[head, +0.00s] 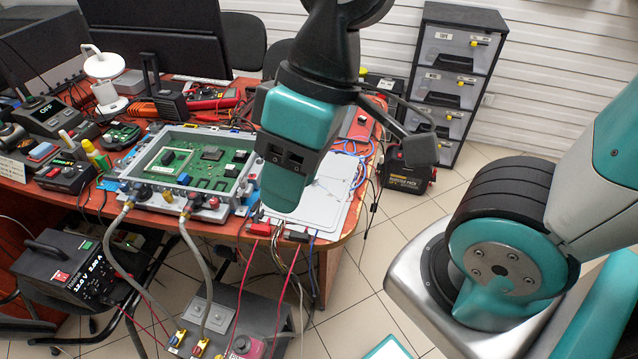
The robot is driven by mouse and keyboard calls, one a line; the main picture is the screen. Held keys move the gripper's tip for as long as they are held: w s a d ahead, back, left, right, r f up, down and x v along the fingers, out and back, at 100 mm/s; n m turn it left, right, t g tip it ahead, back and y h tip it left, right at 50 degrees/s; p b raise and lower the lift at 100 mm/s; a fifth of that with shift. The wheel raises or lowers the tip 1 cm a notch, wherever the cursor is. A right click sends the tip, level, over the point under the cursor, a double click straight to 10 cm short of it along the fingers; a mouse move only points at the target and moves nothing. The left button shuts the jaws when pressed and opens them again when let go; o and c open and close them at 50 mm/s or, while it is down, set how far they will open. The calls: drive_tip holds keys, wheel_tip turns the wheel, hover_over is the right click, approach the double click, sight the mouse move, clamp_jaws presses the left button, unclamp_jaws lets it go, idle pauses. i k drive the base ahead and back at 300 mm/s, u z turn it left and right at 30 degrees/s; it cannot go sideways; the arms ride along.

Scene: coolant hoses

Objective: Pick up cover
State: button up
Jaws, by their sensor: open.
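A flat pale grey plate, which looks like the cover (333,192), lies on the right end of the red-brown table. My gripper (284,190) hangs in front of its left part and hides some of it. The gripper is open, and nothing shows held in it. I cannot tell the height of the gripper above the plate. Left of the plate stands an open grey metal enclosure (150,196) with a green circuit board (205,170) inside. Two grey hoses (190,240) run from fittings on its front down to a grey unit on the floor.
The table (40,196) is crowded at left with instruments, a lamp (104,75) and tools. Cables hang off its front edge. A power supply (60,275) and the grey unit (245,305) stand below. A drawer cabinet (455,75) stands behind; tiled floor at right is partly clear.

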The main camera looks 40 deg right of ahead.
sight(316, 210)
drive_tip(key=k, duration=1.25)
drive_tip(key=z, duration=0.65)
drive_tip(key=i, duration=1.55)
drive_tip(key=u, duration=0.65)
